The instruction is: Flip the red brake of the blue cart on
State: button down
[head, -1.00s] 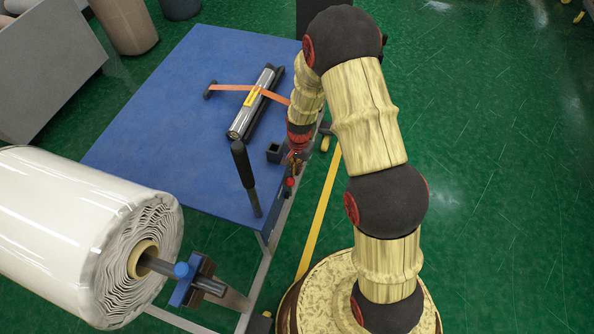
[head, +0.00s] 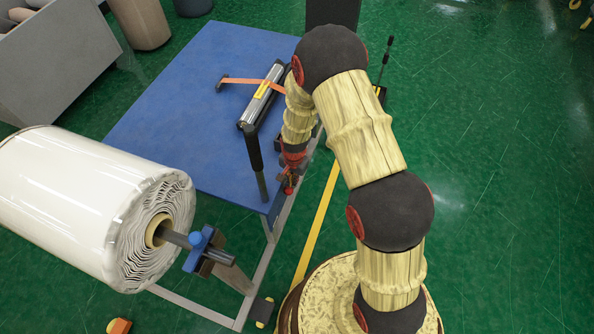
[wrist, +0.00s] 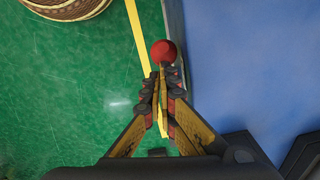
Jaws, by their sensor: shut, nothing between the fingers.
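The blue cart (head: 165,110) has a flat blue deck and a grey metal frame; its deck also fills the right of the wrist view (wrist: 240,70). The red brake (wrist: 164,52) shows as a round red knob beside the cart's edge in the wrist view, and small at the deck's near right edge in the head view (head: 289,190). My gripper (wrist: 159,78) is shut and empty, its fingertips right at the knob. I cannot tell whether they touch it. In the head view my gripper (head: 288,177) is small and partly merged with the brake. The brake's lever is mostly hidden.
A large wrapped white roll (head: 80,205) sits on a spindle at the left. A silver roll (head: 262,95) with an orange strap (head: 240,82) lies on the deck. Green floor (head: 500,200) is open at the right.

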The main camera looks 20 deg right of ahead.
jog(key=s+a+f+b, duration=0.2)
jog(key=s+a+f, duration=0.2)
jog(key=s+f, duration=0.2)
jog(key=shift+s+a+f, duration=0.2)
jog(key=shift+s+a, duration=0.05)
jog(key=shift+a, duration=0.15)
jog(key=shift+r, duration=0.1)
dwell(0.5)
jog(key=s+a+r+p, duration=0.4)
jog(key=s+r, duration=0.3)
jog(key=r, duration=0.1)
jog(key=shift+s, duration=0.15)
dwell(0.6)
